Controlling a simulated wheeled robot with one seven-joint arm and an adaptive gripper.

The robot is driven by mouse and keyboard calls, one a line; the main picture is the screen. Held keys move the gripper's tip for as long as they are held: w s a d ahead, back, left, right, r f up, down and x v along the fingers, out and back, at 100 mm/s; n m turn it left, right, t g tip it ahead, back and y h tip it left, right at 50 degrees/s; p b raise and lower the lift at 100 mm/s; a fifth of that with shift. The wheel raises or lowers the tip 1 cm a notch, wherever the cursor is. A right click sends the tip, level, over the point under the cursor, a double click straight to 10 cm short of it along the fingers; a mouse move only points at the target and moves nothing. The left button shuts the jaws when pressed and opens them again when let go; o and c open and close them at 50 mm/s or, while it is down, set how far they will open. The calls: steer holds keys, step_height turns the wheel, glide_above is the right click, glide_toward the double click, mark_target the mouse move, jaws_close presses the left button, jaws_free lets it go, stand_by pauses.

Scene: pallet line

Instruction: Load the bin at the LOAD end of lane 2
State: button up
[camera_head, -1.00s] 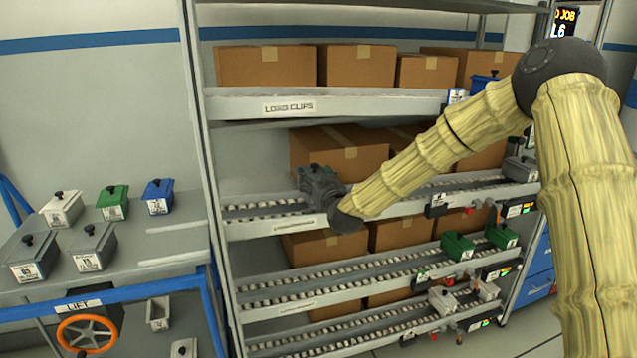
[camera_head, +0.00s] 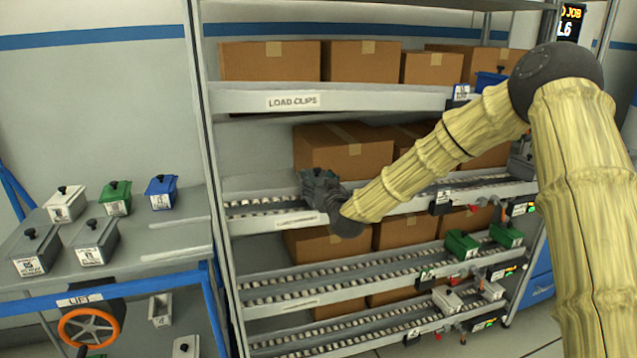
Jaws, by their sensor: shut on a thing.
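My gripper (camera_head: 320,187) is at the left part of the upper roller lane (camera_head: 262,207), in front of a cardboard box. It is shut on a bin, which is mostly hidden by the gripper and wrist; I cannot tell whether it touches the rollers. A middle roller lane (camera_head: 290,290) and a lower one (camera_head: 300,343) run below. The lane labels are too small to read, so I cannot tell which is lane 2. Two green bins (camera_head: 461,244) stand toward the right of the middle lane, and pale bins (camera_head: 446,299) on the lower.
A lift table (camera_head: 172,230) at left carries several lidded bins: white (camera_head: 66,204), green (camera_head: 117,198), blue (camera_head: 161,192) and grey (camera_head: 95,241). An orange handwheel (camera_head: 90,327) is below. The rack upright (camera_head: 207,150) stands between table and lanes.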

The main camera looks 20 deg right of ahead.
steer(key=shift+f, duration=0.2)
stand_by(0.3)
steer(key=o, duration=1.6)
steer(key=shift+s, duration=0.15)
steer(key=s, duration=1.1)
steer(key=shift+s+d, duration=0.2)
steer(key=shift+s, duration=0.15)
steer(key=shift+f, duration=0.15)
stand_by(1.7)
